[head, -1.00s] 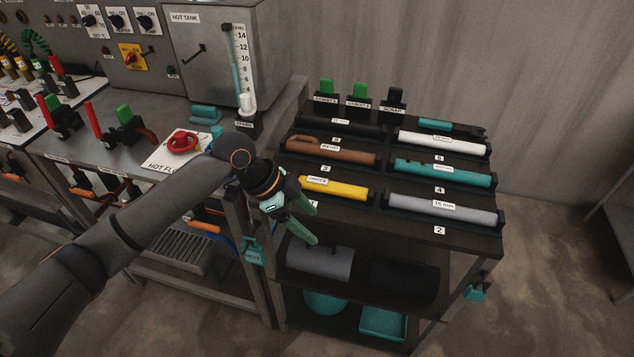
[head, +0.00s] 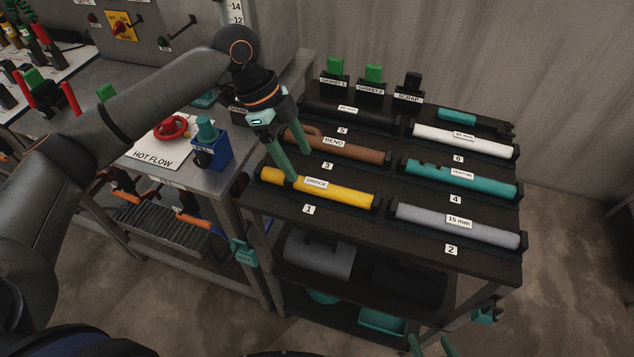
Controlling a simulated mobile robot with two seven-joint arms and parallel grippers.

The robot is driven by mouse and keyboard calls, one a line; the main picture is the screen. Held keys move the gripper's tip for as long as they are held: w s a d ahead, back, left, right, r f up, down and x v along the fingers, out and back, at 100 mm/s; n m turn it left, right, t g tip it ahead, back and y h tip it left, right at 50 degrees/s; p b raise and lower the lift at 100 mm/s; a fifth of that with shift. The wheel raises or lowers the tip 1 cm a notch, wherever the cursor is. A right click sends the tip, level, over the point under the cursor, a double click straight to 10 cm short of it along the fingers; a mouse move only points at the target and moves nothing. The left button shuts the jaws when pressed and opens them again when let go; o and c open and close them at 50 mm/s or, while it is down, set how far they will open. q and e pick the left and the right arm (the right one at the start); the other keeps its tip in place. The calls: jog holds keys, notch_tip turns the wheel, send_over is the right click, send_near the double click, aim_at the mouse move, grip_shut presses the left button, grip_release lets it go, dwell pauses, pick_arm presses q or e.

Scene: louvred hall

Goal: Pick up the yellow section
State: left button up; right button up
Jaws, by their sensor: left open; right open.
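The yellow section (head: 340,193) lies in the cradle labelled 1 at the front left of the rack top, with a white label near its left part. My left gripper (head: 299,166) is open with green fingers pointing down, over the left part of the yellow section. One fingertip overlaps the section near its label in the picture; I cannot tell whether it touches. The other finger is farther back, by the brown bend. My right gripper (head: 431,346) shows only its green fingertips at the bottom edge, apart and empty.
The brown bend (head: 345,146) lies just behind, the grey 15 mm section (head: 465,227) to the right, the teal section (head: 470,182) behind that.

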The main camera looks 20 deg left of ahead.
aim_at(313, 182)
pick_arm(q)
jog(key=x, duration=0.7)
jog(key=shift+w+d+f, duration=0.25)
jog(key=shift+f, duration=0.05)
grip_shut()
dwell(0.4)
